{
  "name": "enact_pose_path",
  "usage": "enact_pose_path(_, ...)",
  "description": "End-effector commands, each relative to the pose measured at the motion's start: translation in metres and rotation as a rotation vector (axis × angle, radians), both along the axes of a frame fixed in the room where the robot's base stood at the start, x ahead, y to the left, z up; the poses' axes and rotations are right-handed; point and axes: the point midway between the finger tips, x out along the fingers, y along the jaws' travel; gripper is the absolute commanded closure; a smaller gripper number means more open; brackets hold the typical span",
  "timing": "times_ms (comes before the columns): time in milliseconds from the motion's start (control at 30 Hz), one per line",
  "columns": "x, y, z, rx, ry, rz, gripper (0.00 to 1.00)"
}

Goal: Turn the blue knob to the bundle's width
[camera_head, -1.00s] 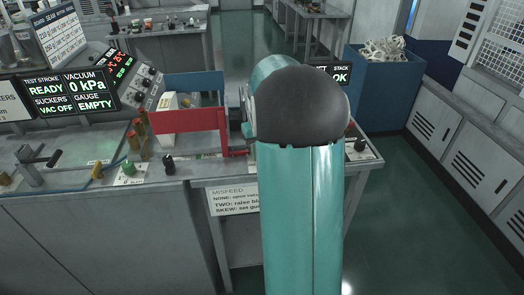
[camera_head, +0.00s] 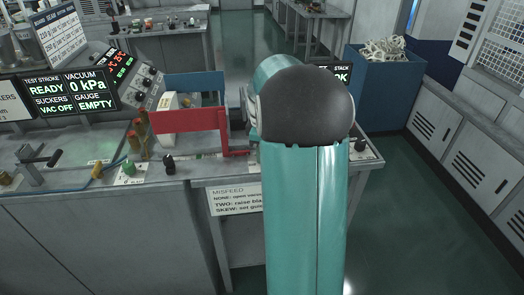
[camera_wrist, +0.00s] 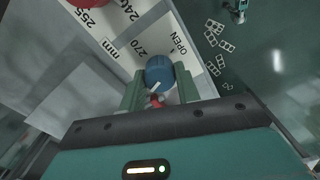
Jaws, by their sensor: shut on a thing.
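The blue knob (camera_wrist: 159,71) shows in the wrist view, with a white pointer line on it. It sits on a white scale plate (camera_wrist: 150,35) marked in mm, with 240, 255, 270 and OPEN printed around it. My gripper (camera_wrist: 158,92) has its two green fingers on either side of the knob, shut on it. The white line on the knob tilts toward the upper right. A bit of red shows between the fingers below the knob. In the head view my teal arm (camera_head: 305,210) hides the knob and the gripper. I cannot make out the bundle.
A red guide (camera_head: 190,120) and a blue guide (camera_head: 190,86) stand on the bench left of my arm. A screen (camera_head: 62,93) reads READY, 0 kPa, VAC OFF and EMPTY. A blue bin (camera_head: 383,85) stands at the right.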

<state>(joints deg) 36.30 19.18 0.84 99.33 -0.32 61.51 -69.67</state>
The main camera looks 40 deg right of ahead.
Motion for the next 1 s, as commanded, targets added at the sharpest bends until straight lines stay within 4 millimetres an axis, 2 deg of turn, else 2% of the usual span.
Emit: enact_pose_path(1000, -0.0002, -0.0002, 0.0021, -0.003, -0.003, 0.964, 0.91)
